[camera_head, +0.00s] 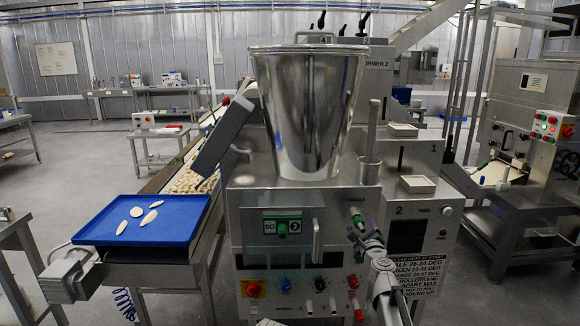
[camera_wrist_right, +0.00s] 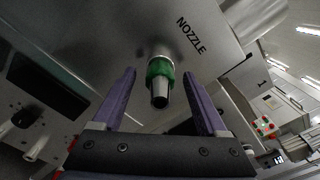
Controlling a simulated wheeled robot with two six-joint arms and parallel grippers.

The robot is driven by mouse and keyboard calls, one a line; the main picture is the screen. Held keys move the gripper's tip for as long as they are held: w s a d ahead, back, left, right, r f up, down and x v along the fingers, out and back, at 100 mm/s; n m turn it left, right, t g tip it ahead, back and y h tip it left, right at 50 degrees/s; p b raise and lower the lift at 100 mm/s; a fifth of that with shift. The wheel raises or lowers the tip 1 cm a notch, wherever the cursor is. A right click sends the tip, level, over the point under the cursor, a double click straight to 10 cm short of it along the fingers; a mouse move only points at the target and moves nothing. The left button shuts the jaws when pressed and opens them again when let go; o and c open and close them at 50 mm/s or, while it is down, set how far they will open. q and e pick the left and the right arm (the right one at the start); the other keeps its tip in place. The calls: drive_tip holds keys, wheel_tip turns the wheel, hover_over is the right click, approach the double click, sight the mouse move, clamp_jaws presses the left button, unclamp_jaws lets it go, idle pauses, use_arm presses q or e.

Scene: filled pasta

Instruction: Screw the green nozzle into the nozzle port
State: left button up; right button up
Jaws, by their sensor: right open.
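The green nozzle (camera_head: 357,220) sits at the nozzle port on the front of the steel machine, to the right of the control panel. In the right wrist view the nozzle (camera_wrist_right: 160,68) has a green collar and a dark tapered tip pointing toward the camera. A metal ring of the nozzle port (camera_wrist_right: 158,52) shows behind the collar, under the printed word NOZZLE. How far the nozzle is threaded in cannot be told. My right gripper (camera_head: 366,241) is open, its two purple fingers on either side of the nozzle with visible gaps. My left gripper is out of view.
A steel hopper (camera_head: 303,110) stands on top of the machine. Knobs and buttons (camera_head: 287,285) line the panel below the port. A blue tray (camera_head: 140,220) with several flat pasta pieces lies at left, beside a conveyor. Small trays (camera_head: 417,184) are on the right.

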drive_tip(key=n, duration=0.9)
drive_tip(key=shift+c, duration=0.4)
clamp_jaws()
drive_tip(key=m, duration=0.8)
drive_tip(key=shift+m, duration=1.6)
